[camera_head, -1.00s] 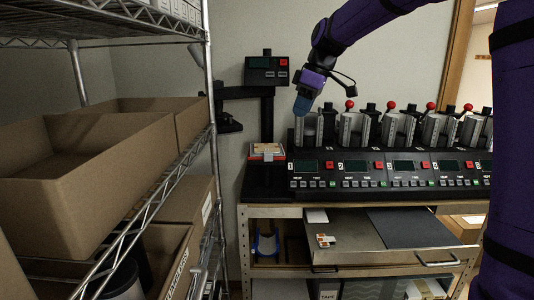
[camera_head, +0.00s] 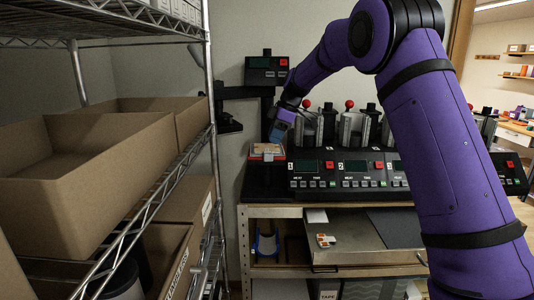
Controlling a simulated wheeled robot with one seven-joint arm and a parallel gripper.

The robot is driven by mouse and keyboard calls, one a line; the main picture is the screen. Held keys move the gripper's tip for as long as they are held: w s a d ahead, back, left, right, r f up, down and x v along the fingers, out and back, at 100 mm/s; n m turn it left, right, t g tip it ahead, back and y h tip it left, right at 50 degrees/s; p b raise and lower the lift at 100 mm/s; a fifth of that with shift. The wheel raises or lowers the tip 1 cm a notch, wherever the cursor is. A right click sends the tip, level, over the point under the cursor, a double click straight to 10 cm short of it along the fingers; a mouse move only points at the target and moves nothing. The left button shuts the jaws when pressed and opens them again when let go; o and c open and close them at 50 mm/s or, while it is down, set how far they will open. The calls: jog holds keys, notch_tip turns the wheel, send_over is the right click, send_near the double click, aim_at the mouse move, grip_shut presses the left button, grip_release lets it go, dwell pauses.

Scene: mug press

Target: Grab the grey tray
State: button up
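A small shallow tray-like piece (camera_head: 267,157) with greyish and red edges and a beige top sits on the black base at the left end of the machine row. It is small in view, so I cannot tell for sure that it is the grey tray. My gripper (camera_head: 275,138) points down just above and behind its right side. I cannot tell whether the two touch, and the fingers are too small and dark to show if they are open. A grey metal drawer (camera_head: 350,250) is pulled out below the bench.
A row of mug presses (camera_head: 345,165) with red-knobbed levers stands right of my gripper. A black press head with a display (camera_head: 266,70) rises behind it. A wire shelf (camera_head: 211,110) with cardboard boxes (camera_head: 80,180) fills the left side. My purple arm covers the right presses.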

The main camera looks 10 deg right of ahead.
aim_at(268, 154)
jog(key=shift+d+x, duration=0.15)
jog(key=shift+x, duration=1.35)
jog(key=shift+d+x, duration=0.1)
jog(key=shift+x, duration=1.4)
grip_shut()
